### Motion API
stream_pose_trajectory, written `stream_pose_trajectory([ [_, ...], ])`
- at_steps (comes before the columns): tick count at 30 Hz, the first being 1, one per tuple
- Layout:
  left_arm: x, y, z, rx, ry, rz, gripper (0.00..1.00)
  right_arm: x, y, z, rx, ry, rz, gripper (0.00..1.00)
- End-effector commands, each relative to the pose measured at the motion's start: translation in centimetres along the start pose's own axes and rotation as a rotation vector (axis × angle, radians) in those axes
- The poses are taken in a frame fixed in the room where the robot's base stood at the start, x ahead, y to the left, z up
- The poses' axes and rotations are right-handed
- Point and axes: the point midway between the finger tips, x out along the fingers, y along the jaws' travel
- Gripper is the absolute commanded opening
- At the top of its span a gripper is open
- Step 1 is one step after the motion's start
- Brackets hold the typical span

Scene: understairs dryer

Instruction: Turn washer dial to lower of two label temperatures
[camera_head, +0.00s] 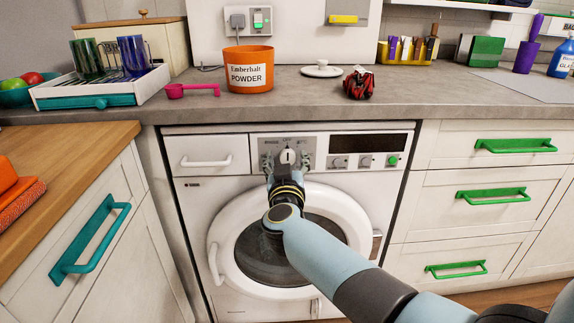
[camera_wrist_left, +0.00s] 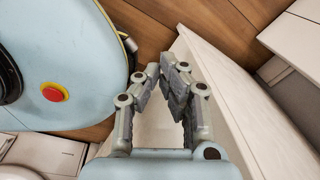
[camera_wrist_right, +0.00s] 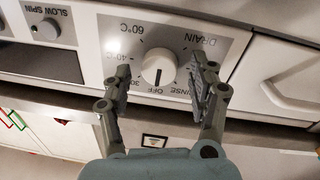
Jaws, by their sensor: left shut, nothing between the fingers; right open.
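The washer dial (camera_wrist_right: 158,67), a round white knob on a grey panel, shows in the right wrist view; its dark line points towards OFF. Around it I read 60°C, 40, 30, OFF, RINSE and DRAIN. It also shows in the head view (camera_head: 288,157) on the washer (camera_head: 190,205). My right gripper (camera_wrist_right: 160,70) is open, one finger on each side of the dial, with visible gaps. It is also in the head view (camera_head: 287,168). My left gripper (camera_wrist_left: 168,72) is shut and empty, away from the washer. I cannot make out a label with two temperatures.
The countertop (camera_head: 240,105) above holds an orange powder tub (camera_head: 248,66), a pink scoop (camera_head: 192,90) and a crumpled red and black item (camera_head: 358,84). A drawer with a white handle (camera_head: 206,162) is left of the dial. Smaller knobs (camera_head: 340,162) are to its right.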

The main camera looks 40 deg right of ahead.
Motion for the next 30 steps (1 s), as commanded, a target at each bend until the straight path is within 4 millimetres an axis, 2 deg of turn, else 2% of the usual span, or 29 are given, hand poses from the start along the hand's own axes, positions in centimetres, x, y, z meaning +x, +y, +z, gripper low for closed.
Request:
stream_pose_trajectory([
  [4, -0.05, 0.00, -0.06, 0.000, 0.001, 0.000, 0.00, -0.01, 0.01, -0.05, 0.000, 0.000, 0.000, 0.60],
  [5, -0.05, 0.00, -0.07, 0.000, 0.001, 0.000, 0.00, -0.01, 0.01, -0.05, 0.000, 0.000, 0.000, 0.57],
  [17, -0.05, 0.01, -0.17, 0.000, 0.003, 0.000, 0.00, -0.04, 0.00, -0.02, 0.000, 0.000, 0.000, 0.05],
  [30, -0.99, -0.05, -0.54, -0.001, 0.009, 0.000, 0.00, -0.06, 0.06, -0.19, 0.098, -0.007, -0.002, 0.04],
])
